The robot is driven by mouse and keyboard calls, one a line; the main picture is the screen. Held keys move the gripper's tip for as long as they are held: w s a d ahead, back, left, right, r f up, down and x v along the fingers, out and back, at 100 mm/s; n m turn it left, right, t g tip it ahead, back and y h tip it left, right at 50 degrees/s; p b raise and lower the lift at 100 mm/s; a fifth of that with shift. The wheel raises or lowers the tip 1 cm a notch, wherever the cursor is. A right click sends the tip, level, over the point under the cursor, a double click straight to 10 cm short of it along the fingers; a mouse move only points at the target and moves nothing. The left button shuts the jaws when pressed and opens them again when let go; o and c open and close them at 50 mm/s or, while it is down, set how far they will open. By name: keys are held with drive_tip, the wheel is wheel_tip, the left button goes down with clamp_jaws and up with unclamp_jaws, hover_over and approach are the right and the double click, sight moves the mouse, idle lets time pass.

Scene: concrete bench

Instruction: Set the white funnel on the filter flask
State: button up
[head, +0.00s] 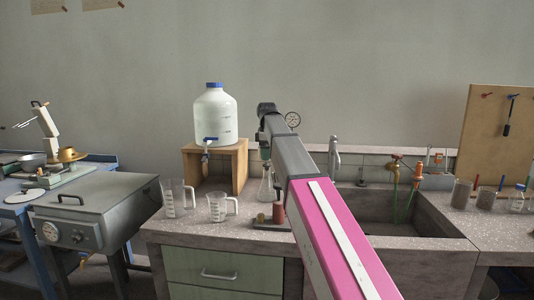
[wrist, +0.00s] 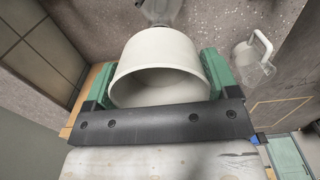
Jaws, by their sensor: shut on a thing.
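The white funnel (wrist: 160,50) sits between the green fingers of my gripper (wrist: 160,75) in the wrist view. The gripper is shut on it, one finger on each side, with its wide open mouth facing the camera. In the head view my arm hides the funnel, and only a little of my gripper (head: 265,152) shows. The clear glass filter flask (head: 265,186) stands on the bench below my gripper, partly hidden by my arm. Clear glass, seemingly the flask (wrist: 160,9), shows just beyond the funnel in the wrist view. I cannot tell whether they touch.
Two handled beakers (head: 217,207) stand left of the flask; one beaker (wrist: 252,58) also shows in the wrist view. A large water jug (head: 214,118) stands on a wooden stand (head: 232,166) behind. A small stand (head: 272,223) is in front. The sink (head: 400,210) is at right.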

idle(0.3)
drive_tip(key=o, duration=0.9)
drive_tip(key=shift+c, duration=0.2)
wheel_tip(320, 180, up, 11)
drive_tip(key=shift+f, duration=0.15)
